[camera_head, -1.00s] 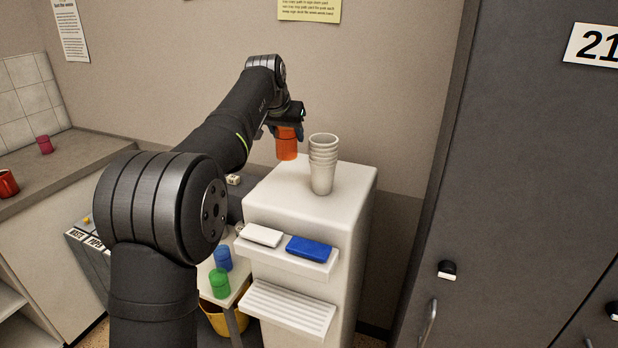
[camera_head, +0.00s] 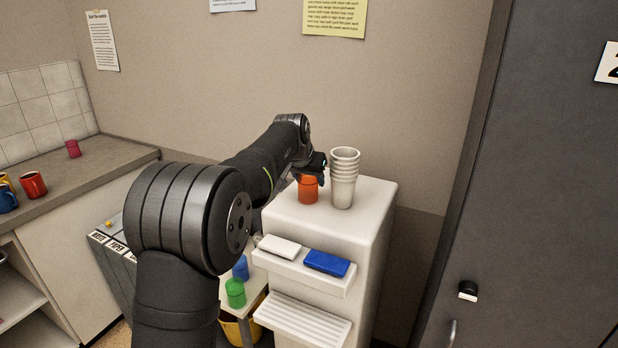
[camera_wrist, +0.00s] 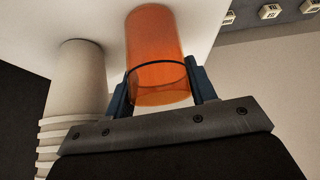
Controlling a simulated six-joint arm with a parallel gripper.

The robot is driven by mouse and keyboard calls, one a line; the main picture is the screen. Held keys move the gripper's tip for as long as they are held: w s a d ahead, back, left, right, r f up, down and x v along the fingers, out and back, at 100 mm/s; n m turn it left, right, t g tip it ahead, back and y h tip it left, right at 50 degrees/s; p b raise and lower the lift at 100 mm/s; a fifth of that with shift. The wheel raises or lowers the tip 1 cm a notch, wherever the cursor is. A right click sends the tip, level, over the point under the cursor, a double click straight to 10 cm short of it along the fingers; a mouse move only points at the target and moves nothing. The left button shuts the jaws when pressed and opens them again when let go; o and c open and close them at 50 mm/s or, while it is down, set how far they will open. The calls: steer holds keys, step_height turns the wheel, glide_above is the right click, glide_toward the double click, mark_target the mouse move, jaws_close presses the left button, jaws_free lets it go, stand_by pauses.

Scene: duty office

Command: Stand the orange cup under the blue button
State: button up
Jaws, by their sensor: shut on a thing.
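The orange cup (camera_head: 308,190) is at the top of the white dispenser (camera_head: 300,222), left of the stack of pale cups. My gripper (camera_head: 312,172) is shut on the orange cup. In the wrist view the cup (camera_wrist: 158,50) sits between my two blue fingers (camera_wrist: 160,92), with the dispenser's pale top behind it. I cannot tell whether the cup touches that top. The blue button (camera_head: 327,263) is on the dispenser's front ledge, right of a white button (camera_head: 280,246). A ribbed drip tray (camera_head: 302,324) juts out below the buttons and looks empty.
The stack of pale cups (camera_head: 344,180) stands close right of the orange cup, and also shows in the wrist view (camera_wrist: 75,95). A blue cup (camera_head: 240,268) and a green cup (camera_head: 235,293) stand on a low stand left of the dispenser. A dark locker (camera_head: 540,170) is at right.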

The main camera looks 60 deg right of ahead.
steer(key=o, duration=1)
steer(key=shift+f, duration=0.1)
steer(key=shift+c, duration=0.2)
steer(key=shift+r, duration=0.2)
steer(key=shift+o, duration=0.4)
steer(key=v, duration=1.2)
